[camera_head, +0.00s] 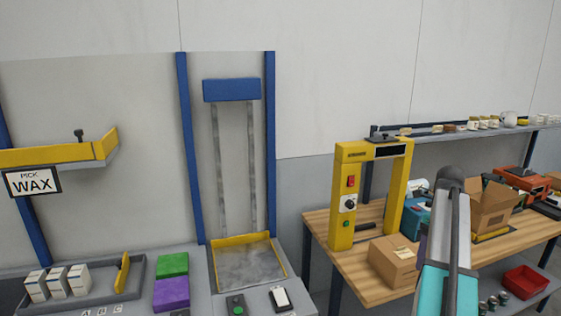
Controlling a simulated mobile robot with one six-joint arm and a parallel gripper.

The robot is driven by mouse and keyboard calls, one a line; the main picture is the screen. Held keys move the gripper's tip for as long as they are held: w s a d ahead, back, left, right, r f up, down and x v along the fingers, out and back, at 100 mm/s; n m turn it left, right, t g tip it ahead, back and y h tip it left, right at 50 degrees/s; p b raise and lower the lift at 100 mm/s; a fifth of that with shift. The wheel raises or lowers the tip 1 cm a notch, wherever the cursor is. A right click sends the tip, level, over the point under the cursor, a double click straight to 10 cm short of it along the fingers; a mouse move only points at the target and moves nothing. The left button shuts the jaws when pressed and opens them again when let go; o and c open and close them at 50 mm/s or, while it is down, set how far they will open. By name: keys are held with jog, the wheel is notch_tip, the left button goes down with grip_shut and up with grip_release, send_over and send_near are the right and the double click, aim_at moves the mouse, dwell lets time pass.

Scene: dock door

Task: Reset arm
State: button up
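My arm shows at the lower right, with grey and teal links rising to a rounded dark joint in front of the wooden workbench (349,286). My gripper is not visible in this view, so its fingers and anything in them cannot be seen. The arm hides part of the bench and some of the things on it.
A yellow frame (345,212) with buttons and a closed carton (393,262) stand on the bench near the arm. An open carton (494,208) is just right of the arm. A red bin (524,282) sits lower right. A grey station with a blue-posted frame (186,150) stands left.

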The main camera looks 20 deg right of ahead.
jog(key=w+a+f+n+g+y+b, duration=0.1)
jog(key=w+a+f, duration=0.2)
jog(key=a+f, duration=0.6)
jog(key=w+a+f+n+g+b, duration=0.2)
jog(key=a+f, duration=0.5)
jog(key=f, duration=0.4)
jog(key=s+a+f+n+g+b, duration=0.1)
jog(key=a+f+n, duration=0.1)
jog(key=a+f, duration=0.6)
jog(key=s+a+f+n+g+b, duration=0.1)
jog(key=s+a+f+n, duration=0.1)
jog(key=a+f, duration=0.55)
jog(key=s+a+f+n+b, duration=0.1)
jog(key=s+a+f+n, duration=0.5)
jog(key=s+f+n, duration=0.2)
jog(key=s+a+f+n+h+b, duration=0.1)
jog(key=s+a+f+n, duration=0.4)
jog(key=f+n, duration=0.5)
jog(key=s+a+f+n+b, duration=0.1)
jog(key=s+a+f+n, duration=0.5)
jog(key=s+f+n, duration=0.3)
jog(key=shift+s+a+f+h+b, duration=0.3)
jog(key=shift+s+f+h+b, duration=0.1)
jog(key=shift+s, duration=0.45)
